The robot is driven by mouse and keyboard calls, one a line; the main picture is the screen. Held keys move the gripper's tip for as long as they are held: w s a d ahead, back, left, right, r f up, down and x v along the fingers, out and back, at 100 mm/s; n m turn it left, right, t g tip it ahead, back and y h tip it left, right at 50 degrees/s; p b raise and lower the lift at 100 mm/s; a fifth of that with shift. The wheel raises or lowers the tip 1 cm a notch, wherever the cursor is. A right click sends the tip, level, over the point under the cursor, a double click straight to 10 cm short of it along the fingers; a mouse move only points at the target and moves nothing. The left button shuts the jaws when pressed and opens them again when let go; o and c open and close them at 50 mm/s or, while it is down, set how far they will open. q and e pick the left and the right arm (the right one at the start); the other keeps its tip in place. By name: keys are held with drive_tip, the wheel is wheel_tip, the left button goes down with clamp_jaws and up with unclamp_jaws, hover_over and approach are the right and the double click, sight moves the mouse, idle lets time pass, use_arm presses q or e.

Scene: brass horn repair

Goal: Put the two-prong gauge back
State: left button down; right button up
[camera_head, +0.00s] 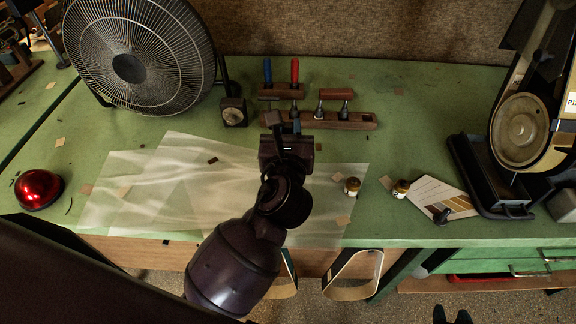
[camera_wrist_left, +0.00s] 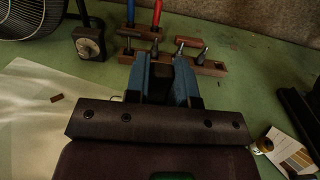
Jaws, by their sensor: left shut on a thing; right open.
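My left gripper (camera_head: 284,125) reaches over the bench to the front edge of a low wooden tool rack (camera_head: 358,123). The rack also shows in the left wrist view (camera_wrist_left: 214,68), just beyond the fingertips. My right gripper is not in view.
A blue handle (camera_head: 267,71) and a red handle (camera_head: 295,70) rise behind the rack. A small dark gauge box (camera_head: 233,112) and a fan (camera_head: 140,55) stand left. Green bench is clear right of the rack.

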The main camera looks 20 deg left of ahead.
use_arm(q)
wheel_tip(320, 180, down, 6)
drive_tip(key=shift+r+b, duration=0.25)
drive_tip(key=shift+b, duration=0.45)
wheel_tip(320, 180, down, 4)
drive_tip(key=shift+r+b, duration=0.15)
drive_tip(key=shift+b, duration=0.5)
drive_tip(key=shift+f, duration=0.35)
use_arm(e)
wheel_tip(320, 180, down, 4)
drive_tip(key=shift+s+a+f, duration=0.1)
drive_tip(key=shift+s, duration=0.05)
use_arm(q)
drive_tip(key=shift+f, duration=0.1)
